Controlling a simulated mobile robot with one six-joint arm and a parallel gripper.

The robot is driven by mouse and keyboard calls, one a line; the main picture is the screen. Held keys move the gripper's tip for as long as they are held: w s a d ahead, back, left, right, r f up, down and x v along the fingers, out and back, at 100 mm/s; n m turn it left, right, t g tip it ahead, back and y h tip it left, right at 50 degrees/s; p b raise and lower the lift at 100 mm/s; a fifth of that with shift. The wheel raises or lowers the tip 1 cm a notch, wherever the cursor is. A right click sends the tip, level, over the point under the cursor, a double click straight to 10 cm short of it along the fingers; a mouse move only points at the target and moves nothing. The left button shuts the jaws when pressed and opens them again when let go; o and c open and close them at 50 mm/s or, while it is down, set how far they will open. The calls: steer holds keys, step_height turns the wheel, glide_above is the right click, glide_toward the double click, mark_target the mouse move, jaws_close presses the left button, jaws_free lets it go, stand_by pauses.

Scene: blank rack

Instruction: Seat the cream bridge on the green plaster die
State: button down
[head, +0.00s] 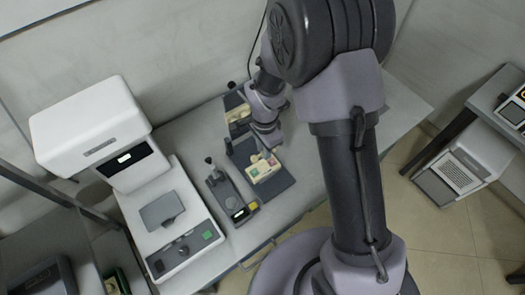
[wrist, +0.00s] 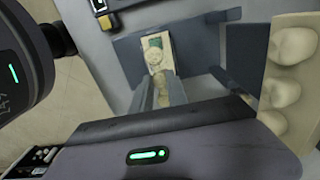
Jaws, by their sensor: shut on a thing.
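In the wrist view the two fingers of my gripper (wrist: 160,92) are closed around a small cream piece, seemingly the cream bridge (wrist: 163,78); it is mostly hidden between them. Just beyond the fingertips is a cream plaster block with a green part, the green plaster die (wrist: 152,42). The bridge overlaps the near end of this block in the picture; I cannot tell whether they touch. In the head view a cream model (head: 262,168) with green and pink spots lies on a dark mat below my wrist. The fingertips are too small to make out there.
A cream tooth model (wrist: 290,75) stands close on the right in the wrist view. The dark mat (head: 276,186) lies beside a dark handled device (head: 228,192). A white machine (head: 100,130) fills the bench's left. Bare bench (head: 310,165) lies right of the mat.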

steer(key=b, duration=0.6)
glide_above(264, 168)
steer(key=shift+w+f, duration=0.1)
steer(key=shift+f, duration=2.9)
steer(key=shift+r, duration=0.1)
steer(key=shift+b, duration=0.3)
steer(key=shift+f+b, duration=0.5)
steer(key=shift+f+b, duration=0.65)
steer(key=shift+f, duration=0.1)
steer(key=c, duration=1.2)
jaws_free()
